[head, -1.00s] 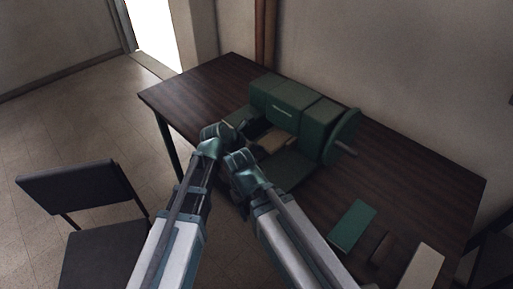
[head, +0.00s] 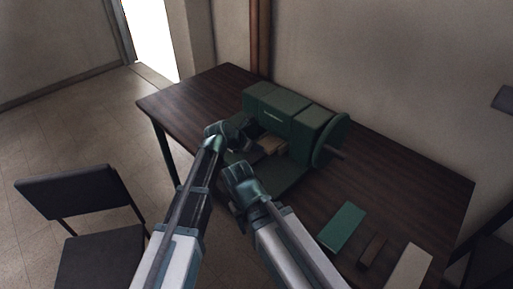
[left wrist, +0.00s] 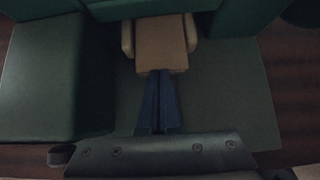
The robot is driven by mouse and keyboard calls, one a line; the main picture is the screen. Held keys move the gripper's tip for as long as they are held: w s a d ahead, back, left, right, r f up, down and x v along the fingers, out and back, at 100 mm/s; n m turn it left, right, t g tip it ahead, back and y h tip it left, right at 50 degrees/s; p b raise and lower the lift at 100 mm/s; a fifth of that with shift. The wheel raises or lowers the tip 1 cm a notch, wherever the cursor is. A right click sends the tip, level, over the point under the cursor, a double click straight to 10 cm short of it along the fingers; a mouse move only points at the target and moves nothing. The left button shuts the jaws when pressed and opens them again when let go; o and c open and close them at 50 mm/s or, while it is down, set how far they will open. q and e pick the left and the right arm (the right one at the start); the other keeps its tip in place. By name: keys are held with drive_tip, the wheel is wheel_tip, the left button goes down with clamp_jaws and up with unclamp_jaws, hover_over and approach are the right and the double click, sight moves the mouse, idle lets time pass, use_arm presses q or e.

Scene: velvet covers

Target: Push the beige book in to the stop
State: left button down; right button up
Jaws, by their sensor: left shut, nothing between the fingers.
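The beige book (head: 271,147) lies in the opening at the front of the green machine (head: 290,115), partly hidden in the head view. In the left wrist view it (left wrist: 161,45) lies flat between two tan side pieces, its far end at the dark green body. My left gripper (head: 241,141) is shut and empty. In the left wrist view its fingertips (left wrist: 161,73) are at the middle of the book's near edge; I cannot tell whether they touch. My right gripper (head: 238,173) is beside the machine's front edge, its fingers not clear.
A green block (left wrist: 40,75) stands left of the book on the machine's green base plate (left wrist: 225,95). A handwheel (head: 330,139) sits at the machine's right end. A green slab (head: 342,226), a brown strip (head: 373,250) and a pale slab (head: 408,268) lie on the dark table (head: 420,190).

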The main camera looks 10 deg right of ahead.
use_arm(q)
drive_tip(key=s+a, duration=0.1)
drive_tip(key=a, duration=0.1)
drive_tip(key=s+a, duration=0.1)
drive_tip(key=shift+s+a, duration=0.4)
drive_tip(key=p+v, duration=0.7)
drive_tip(key=v, duration=0.2)
drive_tip(key=shift+r, duration=0.3)
use_arm(e)
wheel_tip(320, 180, up, 7)
drive_tip(key=shift+d, duration=0.3)
drive_tip(key=shift+o, duration=0.3)
drive_tip(key=shift+s, duration=0.1)
